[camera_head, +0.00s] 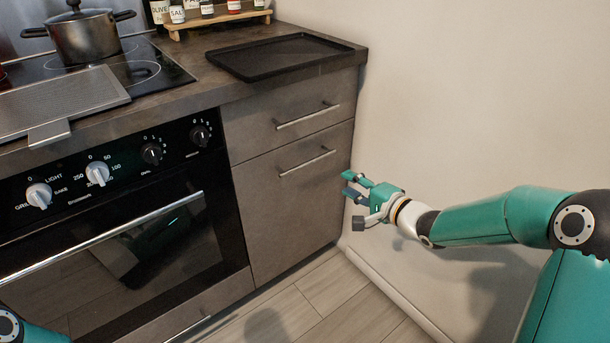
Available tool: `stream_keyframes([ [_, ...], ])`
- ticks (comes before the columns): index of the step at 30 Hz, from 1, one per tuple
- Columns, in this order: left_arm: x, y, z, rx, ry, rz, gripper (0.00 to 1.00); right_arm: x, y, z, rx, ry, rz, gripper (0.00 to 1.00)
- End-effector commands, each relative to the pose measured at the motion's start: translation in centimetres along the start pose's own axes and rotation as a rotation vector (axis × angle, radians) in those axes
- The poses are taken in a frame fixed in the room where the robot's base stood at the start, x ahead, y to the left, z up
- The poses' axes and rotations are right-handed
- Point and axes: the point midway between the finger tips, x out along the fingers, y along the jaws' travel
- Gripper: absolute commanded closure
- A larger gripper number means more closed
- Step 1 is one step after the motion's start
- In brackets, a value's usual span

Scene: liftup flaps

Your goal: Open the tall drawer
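The tall drawer (291,210) is the larger lower front right of the oven, below a shorter drawer (258,131). It looks closed, flush with the cabinet. Its horizontal bar handle (307,162) runs near its top edge. My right gripper (350,186) is open and empty, with its fingers apart and pointing left. In the picture it is at the right edge of the tall drawer, right of and below the handle, apart from it. My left gripper is out of view; only a bit of my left arm shows at the bottom left corner.
An oven (120,245) with knobs and a long handle (100,238) stands left of the drawers. A black tray (280,57) lies on the counter above. A wall (480,90) bounds the right side. The floor (335,298) before the drawers is clear.

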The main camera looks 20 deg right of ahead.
Motion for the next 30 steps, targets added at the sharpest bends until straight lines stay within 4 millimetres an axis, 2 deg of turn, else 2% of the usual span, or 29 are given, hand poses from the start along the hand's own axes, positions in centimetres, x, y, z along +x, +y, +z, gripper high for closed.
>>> stream_keyframes([
  [8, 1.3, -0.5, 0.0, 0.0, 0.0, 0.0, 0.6, 4.0, 0.3, 0.2, 0.0, -0.004, 0.0, 0.64],
  [21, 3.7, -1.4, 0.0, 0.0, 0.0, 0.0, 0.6, 13.3, 0.3, 0.3, -0.001, -0.004, 0.001, 0.64],
  [25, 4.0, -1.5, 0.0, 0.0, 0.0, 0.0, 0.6, 15.1, 0.2, 0.3, 0.0, -0.004, 0.002, 0.64],
  [30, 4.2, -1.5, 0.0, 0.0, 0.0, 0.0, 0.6, 16.3, 0.1, 0.3, 0.001, -0.003, 0.003, 0.64],
])
